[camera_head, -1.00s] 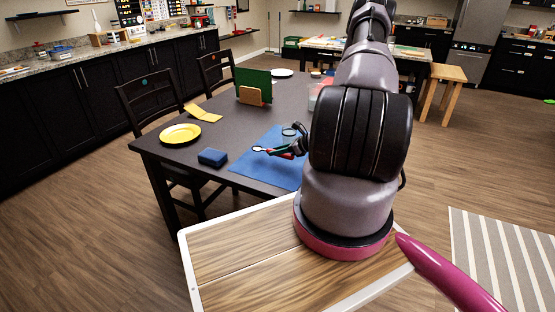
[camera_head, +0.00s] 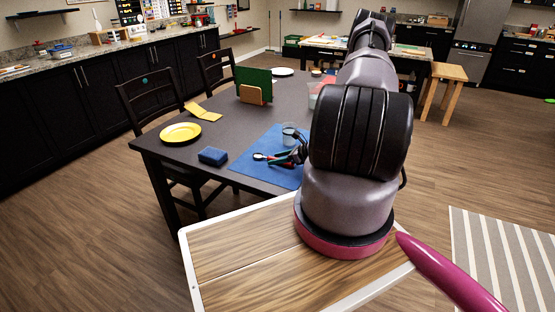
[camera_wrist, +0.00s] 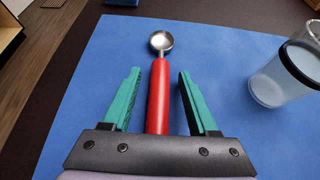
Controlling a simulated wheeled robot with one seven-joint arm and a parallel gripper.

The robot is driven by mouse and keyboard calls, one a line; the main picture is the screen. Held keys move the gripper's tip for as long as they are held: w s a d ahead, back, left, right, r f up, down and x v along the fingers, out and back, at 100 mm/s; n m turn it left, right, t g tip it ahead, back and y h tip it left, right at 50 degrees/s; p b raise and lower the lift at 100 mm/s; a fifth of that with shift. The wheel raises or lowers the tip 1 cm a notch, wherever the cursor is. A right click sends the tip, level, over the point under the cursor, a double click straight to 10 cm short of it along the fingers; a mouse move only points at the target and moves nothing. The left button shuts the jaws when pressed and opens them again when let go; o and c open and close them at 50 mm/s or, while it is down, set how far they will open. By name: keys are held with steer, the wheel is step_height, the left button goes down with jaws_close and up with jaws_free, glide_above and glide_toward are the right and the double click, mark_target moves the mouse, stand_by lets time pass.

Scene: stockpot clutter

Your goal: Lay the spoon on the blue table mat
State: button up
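The spoon has a metal bowl and a red handle; in the wrist view the spoon (camera_wrist: 159,95) appears to lie on the blue table mat (camera_wrist: 85,95). In the head view the spoon (camera_head: 260,157) shows over the front part of the mat (camera_head: 253,172), on the dark table. My gripper (camera_wrist: 158,74) has two teal fingers spread on either side of the red handle, with a gap on both sides. In the head view my gripper (camera_head: 283,160) is low over the mat. The handle's end is hidden by my gripper's body.
A clear cup (camera_head: 290,135) stands on the mat close to my gripper, to its right in the wrist view (camera_wrist: 283,78). A dark blue block (camera_head: 212,156) and a yellow plate (camera_head: 181,133) are on the table to the left.

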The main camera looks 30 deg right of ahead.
steer(key=shift+r, duration=0.2)
steer(key=v, duration=1.2)
steer(key=a+r+n+g, duration=0.2)
steer(key=a+r+n, duration=0.25)
steer(key=r, duration=0.45)
steer(key=a+r+n+g, duration=0.2)
steer(key=a+r+n, duration=0.25)
steer(key=r, duration=0.45)
steer(key=a+r+n+g, duration=0.2)
steer(key=a+r+n, duration=0.25)
steer(key=r, duration=0.55)
steer(key=s+a+r+n+t+h, duration=0.1)
steer(key=s+a+r+n, duration=0.3)
steer(key=s+r, duration=0.5)
steer(key=s+a+r+n+t+h, duration=0.2)
steer(key=s+a+r+n+h, duration=0.2)
steer(key=s+r, duration=0.5)
steer(key=shift+s+a+r+n+t+h, duration=0.3)
steer(key=shift+s+r+n, duration=0.1)
steer(key=shift+r+n, duration=0.95)
